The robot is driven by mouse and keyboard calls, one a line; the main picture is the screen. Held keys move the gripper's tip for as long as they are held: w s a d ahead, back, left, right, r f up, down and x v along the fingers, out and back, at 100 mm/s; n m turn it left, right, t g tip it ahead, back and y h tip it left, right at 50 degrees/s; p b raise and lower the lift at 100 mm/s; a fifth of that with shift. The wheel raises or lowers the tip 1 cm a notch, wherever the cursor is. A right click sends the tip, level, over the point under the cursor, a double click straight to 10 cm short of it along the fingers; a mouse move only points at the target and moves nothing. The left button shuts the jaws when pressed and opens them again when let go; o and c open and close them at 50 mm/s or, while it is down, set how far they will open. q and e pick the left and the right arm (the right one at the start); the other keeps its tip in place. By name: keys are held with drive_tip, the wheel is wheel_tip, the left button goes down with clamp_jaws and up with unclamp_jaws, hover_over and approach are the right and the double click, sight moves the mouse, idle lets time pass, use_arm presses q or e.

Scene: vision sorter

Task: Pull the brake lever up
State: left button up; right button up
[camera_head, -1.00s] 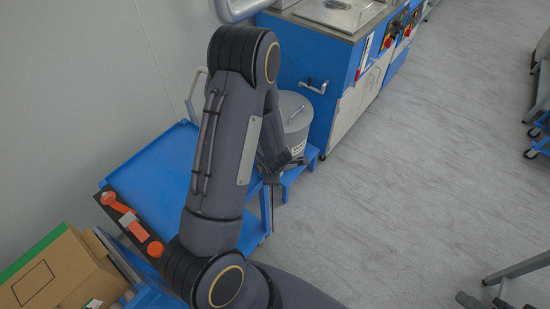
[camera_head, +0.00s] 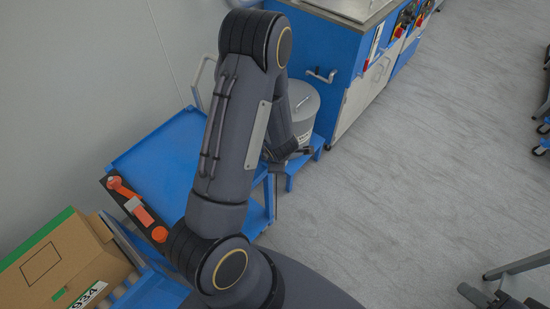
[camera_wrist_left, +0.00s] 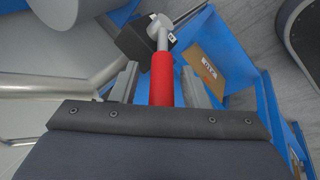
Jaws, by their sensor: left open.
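The brake lever has a red grip (camera_wrist_left: 162,82) and a metal end by a black block, seen in the left wrist view. My left gripper (camera_wrist_left: 158,73) is open, with one grey jaw on each side of the red grip. A gap shows on the right; I cannot tell whether either jaw touches. In the head view my bent arm hides the lever, and only a dark part of the left gripper (camera_head: 285,153) shows beside the grey bucket. My right gripper (camera_head: 484,289) appears at the lower right, away from the lever; its jaws are unclear.
A blue cart (camera_head: 160,155) stands at the left, with an orange-handled black strip on its edge. A cardboard box (camera_head: 65,265) is at the lower left. The grey bucket (camera_head: 303,105) stands near a blue cabinet (camera_head: 318,60). Grey floor is clear at right centre.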

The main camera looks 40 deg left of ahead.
use_arm(q)
drive_tip(key=p+v, duration=0.2)
drive_tip(key=v, duration=0.5)
drive_tip(key=shift+r, duration=0.3)
drive_tip(key=shift+s+d, duration=0.15)
drive_tip(key=s+d+r+m+t+h, duration=0.1)
drive_tip(key=d+r+m+t+h, duration=0.1)
drive_tip(key=d+r+m+h, duration=0.5)
drive_tip(key=d+r+m+t+h, duration=0.1)
drive_tip(key=d+r+m+t, duration=0.2)
drive_tip(key=r, duration=0.8)
drive_tip(key=s+r+m+g, duration=0.1)
drive_tip(key=s+r+m, duration=0.2)
drive_tip(key=s+m, duration=0.3)
drive_tip(key=s+r+m+g, duration=0.1)
drive_tip(key=s+r+m, duration=0.1)
drive_tip(key=s+m, duration=0.5)
drive_tip(key=s, duration=0.2)
drive_tip(key=shift+s+a+r+g+y, duration=0.15)
drive_tip(key=shift+s+r+g+y, duration=0.15)
drive_tip(key=shift+r+g+y, duration=0.1)
